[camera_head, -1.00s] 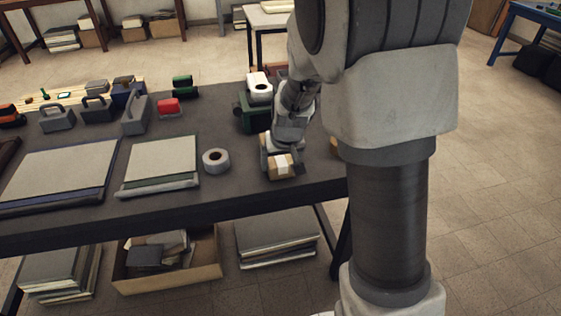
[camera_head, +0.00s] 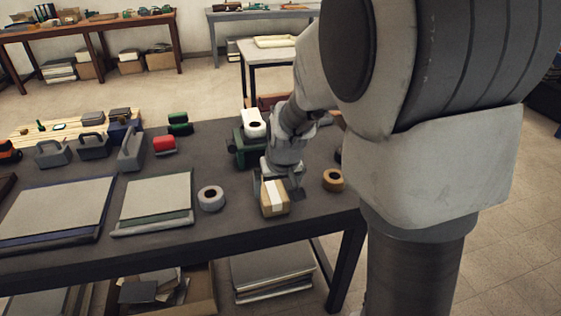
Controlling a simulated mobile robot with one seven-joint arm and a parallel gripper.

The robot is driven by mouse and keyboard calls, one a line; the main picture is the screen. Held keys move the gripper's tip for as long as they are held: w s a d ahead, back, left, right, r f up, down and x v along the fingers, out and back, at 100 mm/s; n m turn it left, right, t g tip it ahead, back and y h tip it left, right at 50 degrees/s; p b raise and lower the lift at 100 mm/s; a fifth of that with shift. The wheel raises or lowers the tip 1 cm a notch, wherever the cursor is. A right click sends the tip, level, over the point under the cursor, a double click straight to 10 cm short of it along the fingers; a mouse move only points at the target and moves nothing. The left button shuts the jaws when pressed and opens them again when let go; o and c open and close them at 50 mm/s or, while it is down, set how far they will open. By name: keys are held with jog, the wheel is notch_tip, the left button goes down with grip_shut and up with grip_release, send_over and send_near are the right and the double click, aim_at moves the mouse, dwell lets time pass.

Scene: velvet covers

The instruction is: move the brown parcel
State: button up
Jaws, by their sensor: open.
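The brown parcel (camera_head: 275,204) is a small box with a pale strip across it, on the dark table (camera_head: 235,222) near its front edge. My gripper (camera_head: 279,189) reaches down from behind, close at the parcel's far side. Its jaws are open, with a finger showing on each side of the parcel's far end. The parcel hides part of the jaws, and I cannot tell whether they touch it.
A grey tape roll (camera_head: 211,198) lies left of the parcel, and a brown tape roll (camera_head: 333,180) right of it. A green tool with a white roll (camera_head: 254,124) stands behind. Flat boards (camera_head: 154,198) lie further left.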

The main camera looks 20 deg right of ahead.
jog(key=p+v, duration=0.2)
jog(key=v, duration=0.8)
jog(key=shift+r, duration=0.2)
jog(key=shift+s, duration=0.15)
jog(key=s+r+t+p, duration=0.1)
jog(key=s+r+p, duration=0.9)
jog(key=s+r, duration=0.6)
jog(key=s, duration=0.2)
jog(key=shift+s+r, duration=0.3)
jog(key=shift+r, duration=0.05)
